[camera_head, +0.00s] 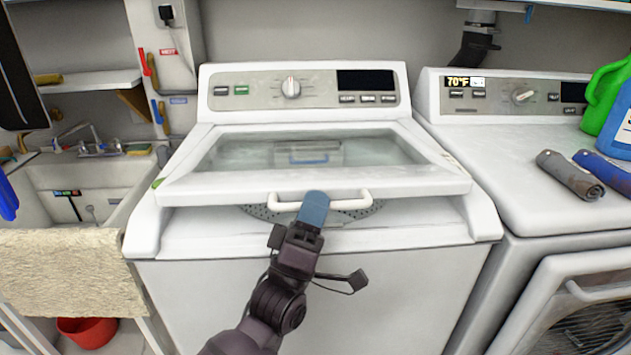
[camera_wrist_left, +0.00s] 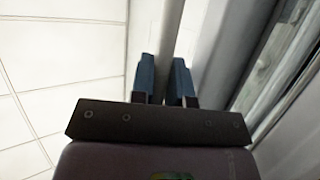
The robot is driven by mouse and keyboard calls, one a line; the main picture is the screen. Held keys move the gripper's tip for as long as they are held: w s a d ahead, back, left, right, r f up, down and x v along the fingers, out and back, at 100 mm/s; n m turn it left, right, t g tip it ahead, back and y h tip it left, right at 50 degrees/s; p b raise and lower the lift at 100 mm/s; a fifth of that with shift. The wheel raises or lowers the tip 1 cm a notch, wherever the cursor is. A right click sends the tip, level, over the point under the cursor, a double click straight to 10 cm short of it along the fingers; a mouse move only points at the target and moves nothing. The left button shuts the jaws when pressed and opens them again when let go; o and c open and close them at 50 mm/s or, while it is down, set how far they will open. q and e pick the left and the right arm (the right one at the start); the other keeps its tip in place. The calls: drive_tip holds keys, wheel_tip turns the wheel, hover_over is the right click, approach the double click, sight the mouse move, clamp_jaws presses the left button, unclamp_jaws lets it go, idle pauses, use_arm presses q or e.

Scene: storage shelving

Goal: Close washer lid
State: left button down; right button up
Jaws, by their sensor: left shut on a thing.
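The white washer (camera_head: 210,240) stands in the middle of the head view. Its lid (camera_head: 420,185) has a glass window and is tilted partly open, with its front edge raised. A gap below that edge shows part of the perforated drum (camera_head: 262,214). A white bar handle (camera_head: 350,204) runs along the lid's front edge. My left gripper (camera_head: 314,208) reaches up from below and is shut on the handle near its middle. In the left wrist view, its two blue fingers (camera_wrist_left: 163,78) stand on either side of a pale bar. My right gripper is not in view.
A dryer (camera_head: 480,160) stands close on the right, with rolled items (camera_head: 570,174) and detergent bottles (camera_head: 604,95) on top. A sink (camera_head: 85,178) and a hanging towel (camera_head: 65,265) are at left. A red bucket (camera_head: 87,330) sits on the floor.

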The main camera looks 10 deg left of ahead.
use_arm(q)
drive_tip(key=shift+f, duration=0.25)
drive_tip(key=c, duration=1.1)
unclamp_jaws()
drive_tip(key=shift+s+d, duration=0.1)
drive_tip(key=shift+r, duration=0.1)
drive_tip(key=v, duration=1.1)
